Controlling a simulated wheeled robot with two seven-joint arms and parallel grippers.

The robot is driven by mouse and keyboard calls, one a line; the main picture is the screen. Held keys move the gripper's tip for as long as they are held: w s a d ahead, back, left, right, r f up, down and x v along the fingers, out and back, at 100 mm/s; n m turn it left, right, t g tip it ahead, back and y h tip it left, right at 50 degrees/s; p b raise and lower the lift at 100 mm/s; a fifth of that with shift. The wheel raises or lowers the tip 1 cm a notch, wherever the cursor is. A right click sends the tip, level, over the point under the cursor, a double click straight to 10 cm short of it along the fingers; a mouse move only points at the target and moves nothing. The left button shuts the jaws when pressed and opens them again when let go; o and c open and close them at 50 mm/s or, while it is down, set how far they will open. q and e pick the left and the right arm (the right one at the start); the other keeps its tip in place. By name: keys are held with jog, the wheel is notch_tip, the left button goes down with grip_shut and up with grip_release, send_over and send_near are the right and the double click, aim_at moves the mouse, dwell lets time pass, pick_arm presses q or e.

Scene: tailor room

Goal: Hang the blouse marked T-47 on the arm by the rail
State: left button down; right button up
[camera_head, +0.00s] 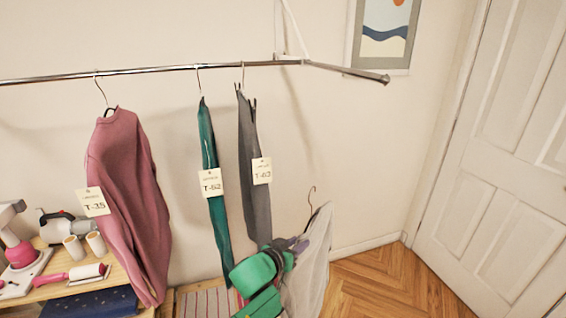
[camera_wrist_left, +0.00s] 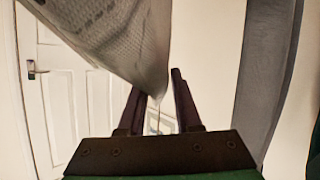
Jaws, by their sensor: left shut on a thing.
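A pale whitish garment (camera_head: 314,270) hangs on a hanger with a copper-coloured hook (camera_head: 312,192) at the lower middle of the head view. No tag shows on it, so I cannot read a T-47 mark. My left gripper (camera_head: 298,244) is shut on it near its upper left side. In the left wrist view the garment (camera_wrist_left: 115,38) hangs over the fingers (camera_wrist_left: 160,95), and what exactly lies between them is unclear. The hook is free, well below the metal rail (camera_head: 150,70). A short bare arm (camera_head: 345,71) angles off the rail's right end. My right gripper is out of view.
A pink top (camera_head: 128,190) tagged T-35, a green garment (camera_head: 208,170) tagged T-52 and a grey garment (camera_head: 250,130) tagged T-63 hang on the rail. A shelf (camera_head: 110,272) stands at lower left. Floor before the white door (camera_head: 500,150) is clear.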

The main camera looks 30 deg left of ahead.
pick_arm(q)
jog(key=w+a+r+m+h+b, duration=0.1)
jog(key=w+a+r+m+h, duration=0.15)
jog(key=r, duration=0.55)
jog(key=w+a+r+m+h, duration=0.1)
jog(key=w+a+r+h, duration=0.15)
jog(key=r, duration=0.65)
jog(key=s+d+r+m+g+h, duration=0.1)
jog(key=s+r+m+g+h, duration=0.2)
jog(key=r, duration=0.6)
jog(key=s+d+r+m+g+h, duration=0.1)
jog(key=s+d+r+m, duration=0.1)
jog(key=s+r, duration=0.45)
jog(key=w+d+p, duration=0.3)
jog(key=w+d, duration=0.2)
jog(key=w, duration=0.3)
jog(key=shift+w+d+f, duration=0.15)
jog(key=shift+w+f, duration=0.2)
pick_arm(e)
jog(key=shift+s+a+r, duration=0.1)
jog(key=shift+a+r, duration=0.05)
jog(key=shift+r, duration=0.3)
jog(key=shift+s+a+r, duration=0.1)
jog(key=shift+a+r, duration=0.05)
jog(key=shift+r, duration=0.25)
pick_arm(q)
jog(key=shift+m, duration=0.25)
